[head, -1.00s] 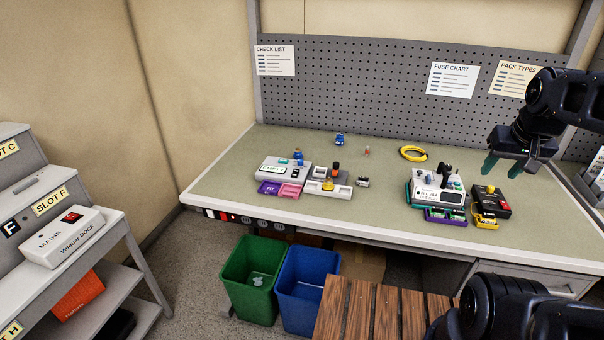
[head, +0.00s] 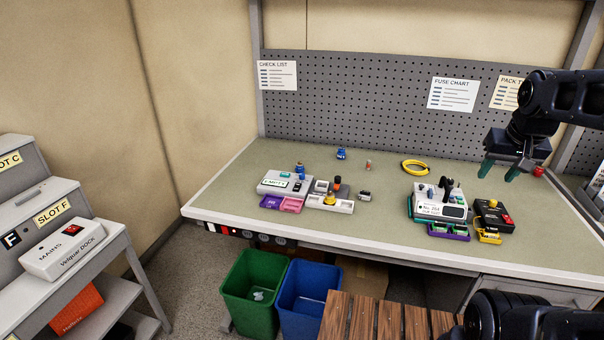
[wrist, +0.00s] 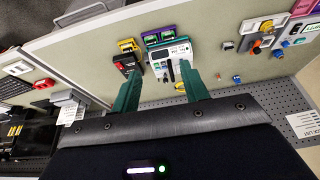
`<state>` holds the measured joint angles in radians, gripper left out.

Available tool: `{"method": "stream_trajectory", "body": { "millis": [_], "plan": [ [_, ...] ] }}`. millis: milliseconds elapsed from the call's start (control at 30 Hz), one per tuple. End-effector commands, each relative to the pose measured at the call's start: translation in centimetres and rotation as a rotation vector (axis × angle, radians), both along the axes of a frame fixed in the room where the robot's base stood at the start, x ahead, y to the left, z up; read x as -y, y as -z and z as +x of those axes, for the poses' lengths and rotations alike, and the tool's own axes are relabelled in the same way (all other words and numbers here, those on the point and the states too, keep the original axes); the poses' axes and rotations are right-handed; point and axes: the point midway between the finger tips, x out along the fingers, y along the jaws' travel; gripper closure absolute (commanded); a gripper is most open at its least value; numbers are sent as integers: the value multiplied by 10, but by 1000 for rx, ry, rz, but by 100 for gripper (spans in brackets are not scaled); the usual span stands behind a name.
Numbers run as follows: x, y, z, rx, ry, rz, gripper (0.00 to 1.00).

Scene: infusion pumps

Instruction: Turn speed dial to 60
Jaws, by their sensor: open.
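A white infusion pump (head: 440,208) with a display label, a black upright part and small knobs on top stands on the right half of the bench. It also shows in the wrist view (wrist: 172,60) between and beyond my fingers. The speed dial and its numbers are too small to make out. My gripper (head: 498,170) is open and empty, above the bench and to the upper right of the pump. Its two green fingers also show in the wrist view (wrist: 160,90), spread apart and touching nothing.
A black box with a red switch (head: 494,216) stands right of the pump. Purple (head: 447,234) and yellow trays sit in front. A second pale device (head: 284,186) stands at left centre. A yellow ring (head: 415,167) lies behind. The mid-bench is mostly clear.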

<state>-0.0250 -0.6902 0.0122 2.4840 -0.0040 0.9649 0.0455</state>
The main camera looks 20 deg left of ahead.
Motion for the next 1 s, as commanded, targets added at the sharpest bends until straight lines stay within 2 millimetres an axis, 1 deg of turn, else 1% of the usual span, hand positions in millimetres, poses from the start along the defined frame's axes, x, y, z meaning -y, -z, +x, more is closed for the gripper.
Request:
{"method": "stream_trajectory", "body": {
  "millis": [33, 233, 367, 500, 567, 767, 1000],
  "plan": [
    [-6, -5, 13, -12, -2, 2, 55],
    [-32, -25, 63, -50, 10, 12, 55],
    [-53, -33, 95, -73, 19, 17, 55],
    [-80, -38, 130, -98, 26, 22, 55],
    [-92, -39, 145, -108, 31, 25, 55],
    [-138, -37, 193, -145, 44, 31, 55],
    [-201, -23, 245, -186, 61, 37, 55]
  ]
}}
